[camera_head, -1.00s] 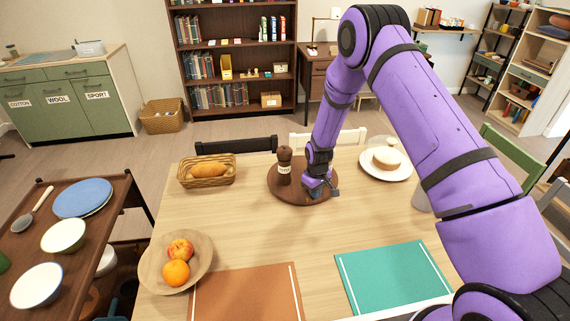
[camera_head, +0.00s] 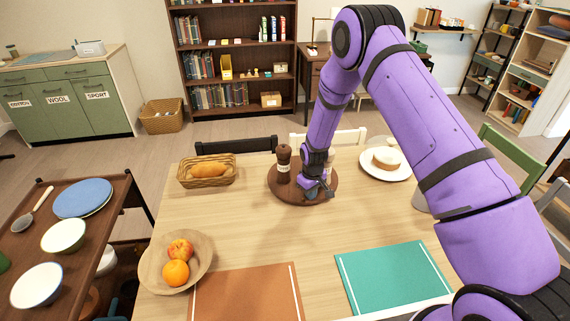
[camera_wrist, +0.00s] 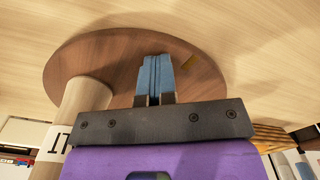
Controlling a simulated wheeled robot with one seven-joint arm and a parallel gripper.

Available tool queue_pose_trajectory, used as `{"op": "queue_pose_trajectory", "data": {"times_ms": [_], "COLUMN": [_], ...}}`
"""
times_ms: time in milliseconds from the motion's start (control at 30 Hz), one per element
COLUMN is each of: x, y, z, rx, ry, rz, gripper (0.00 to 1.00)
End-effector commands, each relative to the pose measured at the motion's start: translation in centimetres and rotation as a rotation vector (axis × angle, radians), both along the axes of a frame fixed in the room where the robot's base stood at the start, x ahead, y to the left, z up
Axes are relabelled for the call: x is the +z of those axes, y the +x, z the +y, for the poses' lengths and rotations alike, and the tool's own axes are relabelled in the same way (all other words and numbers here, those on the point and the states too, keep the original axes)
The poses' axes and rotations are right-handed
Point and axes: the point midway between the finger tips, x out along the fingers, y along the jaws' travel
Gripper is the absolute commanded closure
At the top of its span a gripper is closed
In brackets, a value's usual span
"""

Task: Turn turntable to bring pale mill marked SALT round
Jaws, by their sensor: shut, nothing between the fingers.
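The round brown turntable (camera_head: 284,193) sits on the wooden table; it also fills much of the wrist view (camera_wrist: 207,75). A dark brown mill (camera_head: 283,162) with a pale label stands upright on its left-back part. A pale mill (camera_wrist: 87,97) stands on the turntable at the left of the wrist view; only part of its dark lettering shows. In the head view a pale sliver of it (camera_head: 331,158) shows beside my wrist. My gripper (camera_head: 316,193) is shut and empty, low over the turntable's front-right part. Its blue fingertips (camera_wrist: 155,68) point at the disc; I cannot tell whether they touch it.
A bread basket (camera_head: 207,180) stands left of the turntable, and a plate with a cake-like item (camera_head: 386,162) stands to the right. A fruit bowl (camera_head: 150,262), a brown mat (camera_head: 247,296) and a green mat (camera_head: 397,278) lie nearer. The tabletop just in front of the turntable is clear.

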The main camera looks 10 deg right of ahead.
Motion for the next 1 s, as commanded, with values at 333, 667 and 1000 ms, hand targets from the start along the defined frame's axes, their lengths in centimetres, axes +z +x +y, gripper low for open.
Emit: {"op": "queue_pose_trajectory", "data": {"times_ms": [333,667,1000], "x": [-0.4,-0.4,-0.4], "y": [-0.3,-0.3,-0.2], "z": [0.4,0.7,1.8], "rx": [0.002,0.002,0.003], "ry": [0.000,0.000,0.000], "rz": [0.007,0.007,0.006], "gripper": [1.00,1.00,1.00]}}
